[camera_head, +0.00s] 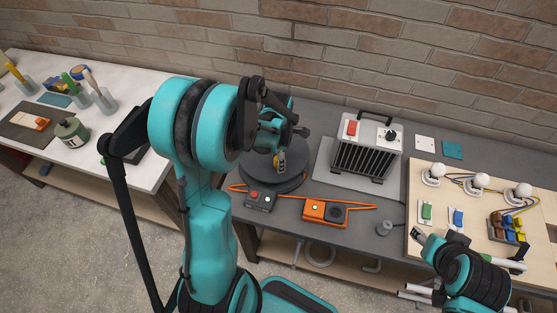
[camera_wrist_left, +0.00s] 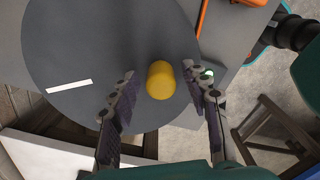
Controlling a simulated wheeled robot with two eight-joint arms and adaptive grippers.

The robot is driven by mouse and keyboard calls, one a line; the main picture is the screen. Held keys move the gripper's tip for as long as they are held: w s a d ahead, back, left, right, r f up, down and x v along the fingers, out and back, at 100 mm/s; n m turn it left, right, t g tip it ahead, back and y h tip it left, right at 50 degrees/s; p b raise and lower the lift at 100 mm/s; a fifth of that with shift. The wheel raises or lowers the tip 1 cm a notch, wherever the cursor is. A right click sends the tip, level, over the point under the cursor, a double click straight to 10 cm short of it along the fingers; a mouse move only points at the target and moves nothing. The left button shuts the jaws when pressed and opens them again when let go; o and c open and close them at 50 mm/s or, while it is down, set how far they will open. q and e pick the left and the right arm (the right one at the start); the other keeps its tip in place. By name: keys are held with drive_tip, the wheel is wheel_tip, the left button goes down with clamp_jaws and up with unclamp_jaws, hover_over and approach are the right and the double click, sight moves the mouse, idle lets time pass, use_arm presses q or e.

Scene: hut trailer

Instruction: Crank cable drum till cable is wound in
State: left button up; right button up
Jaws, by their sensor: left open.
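The cable drum (camera_head: 270,178) is a dark grey round disc on the bench, partly hidden by my left arm. In the left wrist view its flat top (camera_wrist_left: 95,50) carries a white stripe and an upright yellow crank knob (camera_wrist_left: 160,80). An orange cable (camera_head: 365,206) lies beside the drum. My right gripper (camera_head: 467,246) is over the bench at lower right.
A control box with red button (camera_head: 260,200) and an orange box (camera_head: 325,212) stand before the drum. A grey heater-like unit (camera_head: 366,148) stands to the right, beside a wooden board (camera_head: 480,207) with bulbs and switches. A brick wall closes the back.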

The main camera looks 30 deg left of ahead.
use_arm(q)
drive_tip(key=shift+f, duration=0.15)
clamp_jaws()
drive_tip(key=shift+s+a, duration=0.1)
